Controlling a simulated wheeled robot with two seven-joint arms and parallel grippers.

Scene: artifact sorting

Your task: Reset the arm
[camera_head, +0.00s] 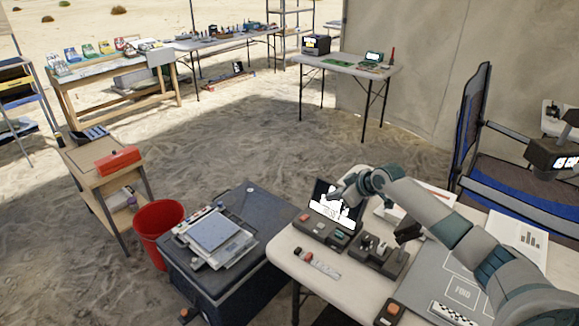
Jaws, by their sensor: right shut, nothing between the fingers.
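My right arm (440,215) comes in from the lower right and reaches over the white table. Its far end, with the right gripper (345,198), is in front of the small dark screen of a console (322,236). The gripper is shut and seems to hold nothing. The fingers are small and hard to make out. I cannot tell whether it touches the screen. My left gripper is not in view.
The white table (290,262) carries a black device (378,256), a small strip (318,264), papers (518,238) and a grey mat (440,275). A dark case (225,295) with a flat instrument stands left. Beyond are a red bucket (158,228), a wooden cart (85,160) and open sandy floor.

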